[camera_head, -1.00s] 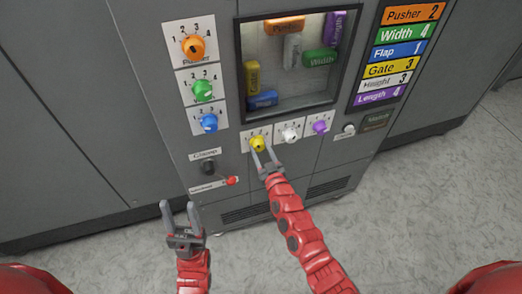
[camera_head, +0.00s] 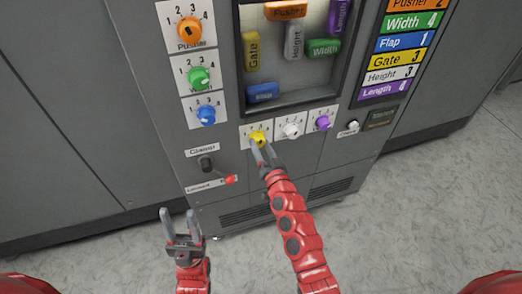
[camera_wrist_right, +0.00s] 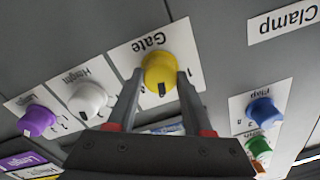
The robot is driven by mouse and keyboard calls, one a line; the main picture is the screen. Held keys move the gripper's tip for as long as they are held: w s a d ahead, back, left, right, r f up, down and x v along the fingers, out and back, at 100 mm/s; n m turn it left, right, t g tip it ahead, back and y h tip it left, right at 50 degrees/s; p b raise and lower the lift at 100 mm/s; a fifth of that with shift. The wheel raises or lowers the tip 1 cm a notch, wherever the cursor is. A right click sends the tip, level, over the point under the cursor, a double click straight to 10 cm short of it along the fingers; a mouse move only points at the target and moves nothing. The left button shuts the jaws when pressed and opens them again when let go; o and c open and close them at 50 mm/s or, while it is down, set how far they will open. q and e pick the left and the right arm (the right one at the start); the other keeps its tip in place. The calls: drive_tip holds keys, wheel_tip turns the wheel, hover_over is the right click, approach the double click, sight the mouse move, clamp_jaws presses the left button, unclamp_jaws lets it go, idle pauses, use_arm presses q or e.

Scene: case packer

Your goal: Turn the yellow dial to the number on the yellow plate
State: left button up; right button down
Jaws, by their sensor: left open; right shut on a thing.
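The yellow Gate dial (camera_head: 258,138) sits on a white label below the machine's window. My right gripper (camera_head: 262,148) is shut on it, one finger on each side; the dial also shows between the fingertips in the right wrist view (camera_wrist_right: 159,70). A dark mark shows on the dial's lower edge there. The fingers hide part of the number scale, so I cannot tell which number it points to. The yellow plate (camera_head: 388,60) at the upper right reads Gate 3. My left gripper (camera_head: 179,216) is open and empty, in front of the machine's lower part.
White (camera_head: 291,129) and purple (camera_head: 322,122) dials sit right of the yellow one. Orange (camera_head: 189,31), green (camera_head: 198,76) and blue (camera_head: 206,114) dials are stacked at the left. A Clamp switch (camera_head: 206,163) and a red-tipped lever (camera_head: 230,180) are at lower left.

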drive_tip(key=shift+m+b, duration=0.4)
drive_tip(key=shift+m, duration=0.2)
drive_tip(key=shift+c, duration=1.5)
unclamp_jaws()
drive_tip(key=shift+s, duration=0.1)
drive_tip(key=b+v, duration=0.3)
drive_tip(key=v, duration=1.4)
drive_tip(key=shift+s+d, duration=0.1)
